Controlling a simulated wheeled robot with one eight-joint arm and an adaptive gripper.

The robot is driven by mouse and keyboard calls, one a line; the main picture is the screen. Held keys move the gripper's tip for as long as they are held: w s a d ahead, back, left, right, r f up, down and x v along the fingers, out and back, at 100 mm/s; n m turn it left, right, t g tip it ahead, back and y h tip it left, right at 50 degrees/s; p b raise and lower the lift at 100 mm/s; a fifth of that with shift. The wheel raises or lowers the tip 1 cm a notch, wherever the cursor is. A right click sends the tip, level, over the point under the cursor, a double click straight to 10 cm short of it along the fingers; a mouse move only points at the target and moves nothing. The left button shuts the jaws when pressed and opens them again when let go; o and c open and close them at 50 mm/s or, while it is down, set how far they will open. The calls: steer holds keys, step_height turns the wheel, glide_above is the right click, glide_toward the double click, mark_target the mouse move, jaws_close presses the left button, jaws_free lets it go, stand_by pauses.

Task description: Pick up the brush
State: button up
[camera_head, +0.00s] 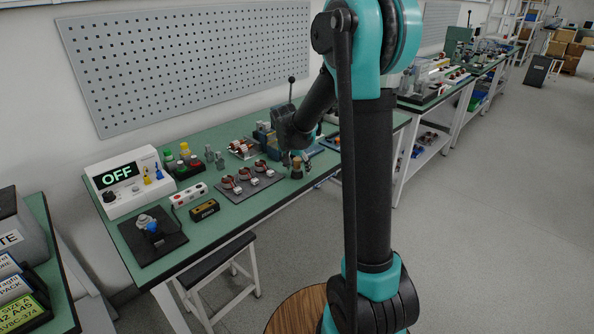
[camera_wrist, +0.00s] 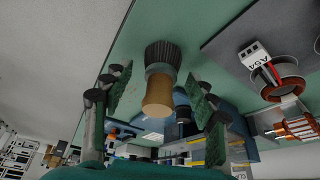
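The brush has dark bristles, a grey metal collar and a short wooden handle. It is in the wrist view (camera_wrist: 159,92), set against the green tabletop. In the head view it appears as a small brown shape (camera_head: 297,172) near the front edge of the workbench. My gripper (camera_wrist: 161,98) is open, with its green-padded fingers to either side of the brush. Gaps show between the pads and the brush, so I see no contact. In the head view my gripper (camera_head: 304,158) is low over the bench beside the brush; its fingers are small there.
A dark tray (camera_head: 262,184) with several copper-wound stators lies left of the brush; its edge is also close in the wrist view (camera_wrist: 222,42). A blue-grey fixture with a lever stands behind my gripper. A black-and-yellow box (camera_head: 205,210) sits farther left. The floor to the right is clear.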

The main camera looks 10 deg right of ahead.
steer(key=c, duration=1.1)
steer(key=shift+c, duration=0.2)
